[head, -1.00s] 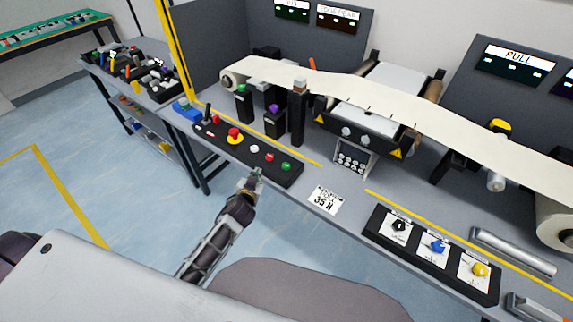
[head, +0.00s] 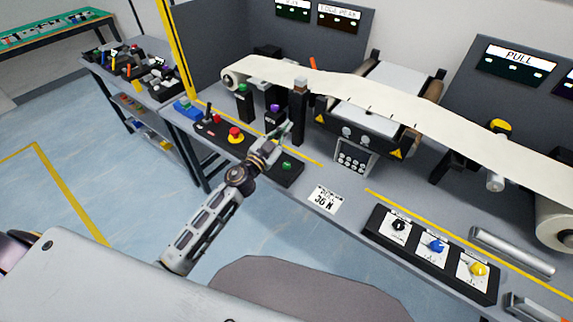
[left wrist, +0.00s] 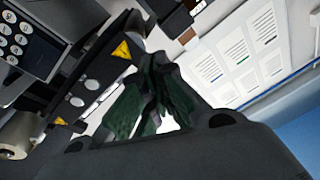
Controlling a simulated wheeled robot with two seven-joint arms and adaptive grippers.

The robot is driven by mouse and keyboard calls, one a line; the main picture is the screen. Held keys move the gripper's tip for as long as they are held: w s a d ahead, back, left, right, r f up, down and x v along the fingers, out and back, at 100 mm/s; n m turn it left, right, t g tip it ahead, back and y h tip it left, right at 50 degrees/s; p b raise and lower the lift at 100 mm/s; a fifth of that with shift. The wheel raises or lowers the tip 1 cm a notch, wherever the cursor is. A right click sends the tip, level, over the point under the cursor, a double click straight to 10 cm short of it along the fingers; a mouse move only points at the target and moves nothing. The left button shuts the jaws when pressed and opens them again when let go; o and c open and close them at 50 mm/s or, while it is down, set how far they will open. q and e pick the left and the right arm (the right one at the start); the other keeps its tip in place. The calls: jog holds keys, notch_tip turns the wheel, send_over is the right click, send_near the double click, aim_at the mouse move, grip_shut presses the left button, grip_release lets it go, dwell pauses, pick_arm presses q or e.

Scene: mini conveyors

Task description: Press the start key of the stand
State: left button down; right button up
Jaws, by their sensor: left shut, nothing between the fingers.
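The black control box (head: 220,141) lies along the near edge of the stand's bench. A green button (head: 287,166) is at its right end, uncovered. A red mushroom button on a yellow base (head: 235,134) and a black joystick (head: 208,113) are farther left. My left gripper (head: 287,127) is shut and empty, above and beyond the box, left of the green button in the picture. Its arm hides the box's middle, with the white and small red buttons. In the left wrist view the dark green fingers (left wrist: 150,112) are together; no button shows there. My right gripper is out of view.
A black post (head: 298,112) and a purple-topped post (head: 274,117) stand close to the gripper. The paper web (head: 350,88) runs above the bench. A three-knob panel (head: 432,248) lies to the right.

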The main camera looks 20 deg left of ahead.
pick_arm(q)
jog(key=s+d+m+g+h, duration=0.1)
jog(key=d+m+g+h, duration=0.5)
jog(key=d+m+g, duration=0.35)
jog(key=a+f+g+y, duration=0.3)
jog(key=a+f+y, duration=0.1)
jog(key=a, duration=0.4)
jog(key=shift+w+y+p, duration=0.2)
jog(key=shift+y+p, duration=0.2)
jog(key=shift+y, duration=0.3)
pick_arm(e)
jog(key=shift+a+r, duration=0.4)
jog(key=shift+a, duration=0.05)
